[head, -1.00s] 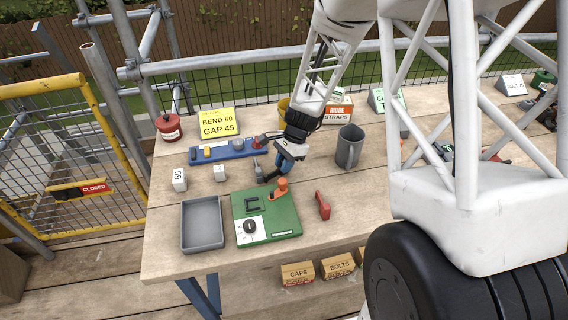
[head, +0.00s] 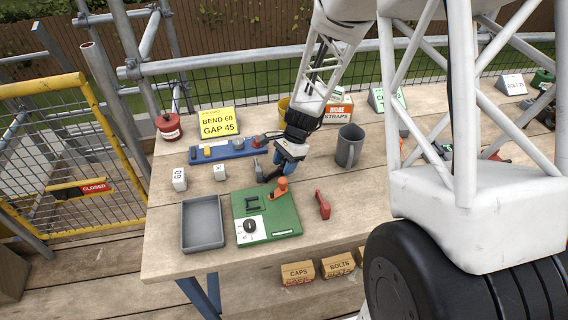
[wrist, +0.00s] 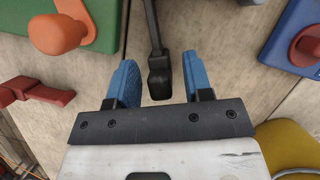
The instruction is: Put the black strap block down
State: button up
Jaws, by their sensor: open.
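My gripper (wrist: 158,80) is open, its two blue fingers apart. In the wrist view a black block (wrist: 159,84) on a dark stem lies between the fingers, with a visible gap on each side. I take it as the strap block; its underside and any contact with the bench are hidden. In the head view my gripper (head: 274,172) is low over the bench, just behind the green board (head: 287,225) with its orange knob. A grey upright piece (head: 257,168) shows just left of the fingers.
A red handle (head: 323,205) lies right of the green board; a grey mug (head: 350,146) stands right of my gripper. A yellow sign (head: 216,122) reads BEND 60, GAP 45.

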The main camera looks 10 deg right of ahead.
jog(key=v, duration=1.2)
jog(key=shift+r, duration=0.1)
dwell(0.4)
jog(key=s+r+n+t+h, duration=0.1)
jog(key=s+r+n, duration=0.3)
jog(key=s, duration=0.6)
jog(key=s+a+r+n+t+h, duration=0.1)
jog(key=s+r+n+t+h, duration=0.1)
jog(key=s+r+n, duration=0.2)
jog(key=s+r+n+t+h, duration=0.1)
jog(key=s+r+n, duration=0.4)
jog(key=s, duration=1.2)
notch_tip(320, 180, up, 3)
jog(key=shift+a+r, duration=0.15)
jog(key=shift+a, duration=0.15)
